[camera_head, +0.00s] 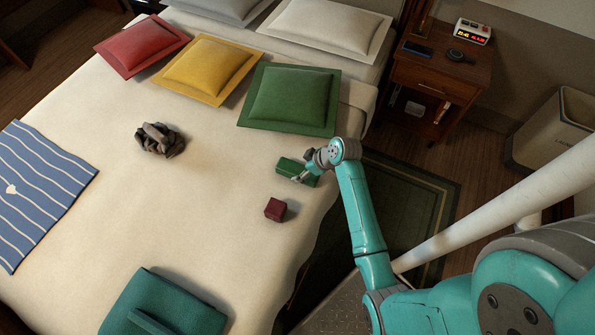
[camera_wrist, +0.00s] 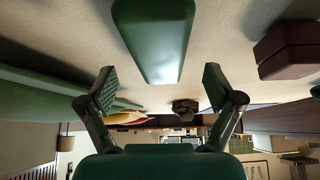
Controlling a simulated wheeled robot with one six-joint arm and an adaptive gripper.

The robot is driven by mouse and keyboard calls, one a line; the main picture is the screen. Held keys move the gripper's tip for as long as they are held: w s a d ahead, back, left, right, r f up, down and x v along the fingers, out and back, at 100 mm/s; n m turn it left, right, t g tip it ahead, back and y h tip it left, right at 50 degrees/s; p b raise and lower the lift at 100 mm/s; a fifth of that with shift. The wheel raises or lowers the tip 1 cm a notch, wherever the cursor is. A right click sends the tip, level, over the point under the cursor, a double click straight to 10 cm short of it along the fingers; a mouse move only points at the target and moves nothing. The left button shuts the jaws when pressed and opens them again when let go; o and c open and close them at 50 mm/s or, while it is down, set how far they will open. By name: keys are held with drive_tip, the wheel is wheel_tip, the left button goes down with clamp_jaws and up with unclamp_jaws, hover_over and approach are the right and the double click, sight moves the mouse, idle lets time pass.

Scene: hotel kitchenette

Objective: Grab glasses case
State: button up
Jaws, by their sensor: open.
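The glasses case looks like a long dark green box with rounded edges (camera_head: 287,167), lying on the bed near its right side. In the wrist view the case (camera_wrist: 155,35) fills the top middle, in line with the gap between my fingers. My gripper (camera_head: 305,172) is at the right end of the case in the head view, and my arm hides part of that end. In the wrist view my gripper (camera_wrist: 158,88) is open and empty, with its fingers spread to either side. I cannot tell whether a finger touches the case.
A dark red box (camera_head: 275,209) lies close by and also shows in the wrist view (camera_wrist: 288,47). A green pillow (camera_head: 290,98) is behind the case. A crumpled grey cloth (camera_head: 158,140) is left. A teal folded item (camera_head: 165,305) lies in front. Bare bedding (camera_head: 205,205) lies between.

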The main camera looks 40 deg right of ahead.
sight(298, 169)
drive_tip(key=shift+x, duration=1.8)
drive_tip(key=c, duration=1.3)
